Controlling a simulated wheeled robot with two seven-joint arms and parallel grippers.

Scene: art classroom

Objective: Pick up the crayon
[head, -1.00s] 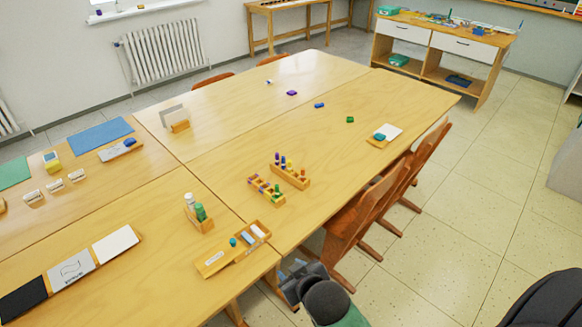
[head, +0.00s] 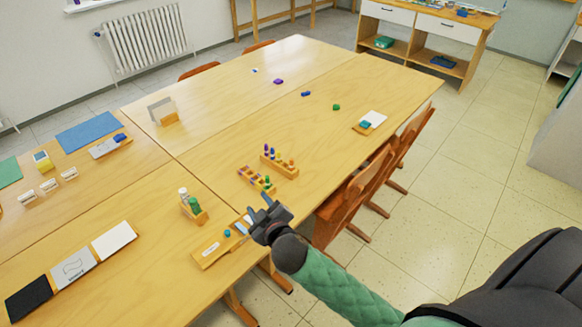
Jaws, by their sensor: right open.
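My right gripper (head: 260,206) is open and empty, over the near edge of the table beside a shallow wooden tray (head: 209,254). It hides the right part of that tray. A small teal piece (head: 227,233) lies in the tray. Two wooden holders with coloured upright pieces, the front one (head: 257,180) and the back one (head: 279,165), stand just beyond the gripper. Small purple (head: 278,81), blue (head: 306,93) and green (head: 336,107) pieces lie further back. I cannot tell which of these is the crayon. My left gripper is out of view.
A wooden stand with white and green bottles (head: 193,206) is left of the gripper. White (head: 114,240), grey and black panels lie at the front left. Wooden chairs (head: 352,203) stand along the right edge. The table middle is largely clear.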

